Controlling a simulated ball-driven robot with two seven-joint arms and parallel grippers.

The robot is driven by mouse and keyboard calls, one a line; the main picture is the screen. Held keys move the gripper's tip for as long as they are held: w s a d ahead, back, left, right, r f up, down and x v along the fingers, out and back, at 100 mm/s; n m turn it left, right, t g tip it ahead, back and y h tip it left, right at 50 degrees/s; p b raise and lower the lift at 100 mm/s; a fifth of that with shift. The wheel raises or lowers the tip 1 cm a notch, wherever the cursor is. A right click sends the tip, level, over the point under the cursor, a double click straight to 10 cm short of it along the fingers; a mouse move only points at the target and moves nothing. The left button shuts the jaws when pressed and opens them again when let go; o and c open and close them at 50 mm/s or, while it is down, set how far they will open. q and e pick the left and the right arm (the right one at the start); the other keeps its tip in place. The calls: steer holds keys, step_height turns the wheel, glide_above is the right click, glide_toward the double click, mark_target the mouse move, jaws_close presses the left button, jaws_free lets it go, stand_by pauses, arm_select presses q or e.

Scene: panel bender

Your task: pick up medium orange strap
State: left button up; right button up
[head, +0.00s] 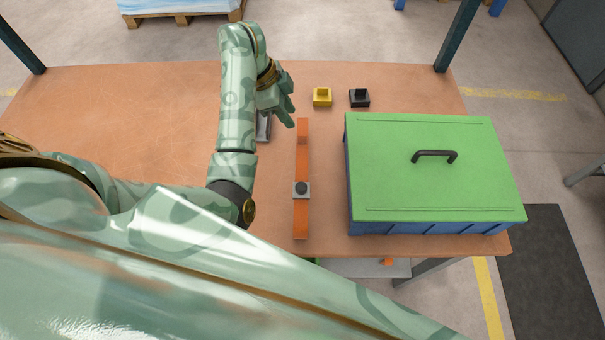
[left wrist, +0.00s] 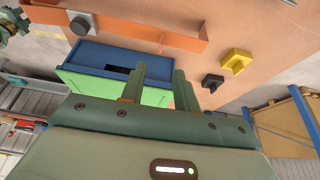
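A long orange strap (head: 301,218) lies on the table left of the green-lidded box, running from front to back. My right gripper is not in view.
A blue box with a green lid (head: 435,185) and black handle stands right of the strap. A yellow block (head: 322,98) and a black block (head: 359,98) stand behind. A grey item (head: 263,128) is partly hidden by my arm. The table's left side (head: 130,115) is clear.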

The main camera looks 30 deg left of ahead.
mark_target(302, 136)
arm_select(q)
steer(key=b+x, duration=0.2)
steer(key=x, duration=0.6)
steer(key=shift+a+f, duration=0.1)
steer(key=shift+f, duration=0.25)
jaws_close()
